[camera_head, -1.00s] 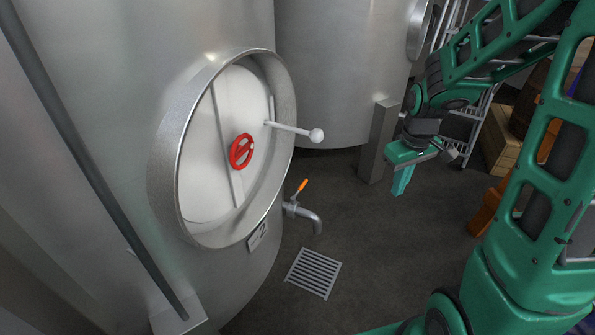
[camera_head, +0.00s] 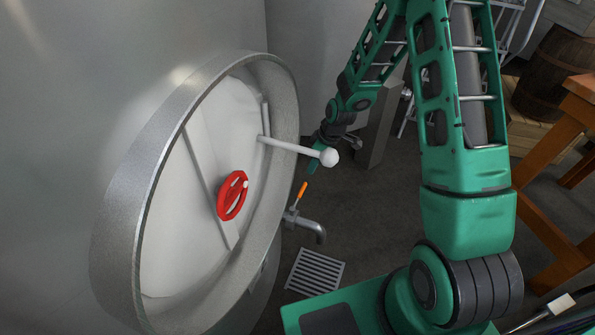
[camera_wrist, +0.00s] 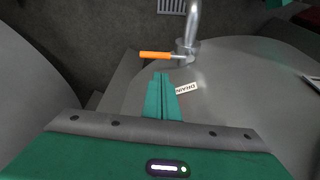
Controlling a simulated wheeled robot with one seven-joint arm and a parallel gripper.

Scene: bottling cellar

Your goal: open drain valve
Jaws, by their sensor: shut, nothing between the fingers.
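The drain valve (camera_head: 291,216) is a grey tap with a bent spout low on the tank's side. Its orange lever (camera_head: 302,189) points up and slightly right in the head view. In the wrist view the orange lever (camera_wrist: 155,54) lies sideways, left of the spout (camera_wrist: 193,22), near a label reading DRAIN (camera_wrist: 186,88). My gripper (camera_head: 316,172) is behind the valve in the head view, partly hidden by the white door handle. In the wrist view my gripper (camera_wrist: 160,77) has its green fingers together and empty, just short of the lever. I see no contact.
The large steel tank (camera_head: 60,130) has a round white door with a red handwheel (camera_head: 232,195) and a protruding white handle (camera_head: 300,148). A floor grate (camera_head: 316,271) lies below the spout. A wooden table (camera_head: 560,190) and barrel (camera_head: 550,75) stand at right.

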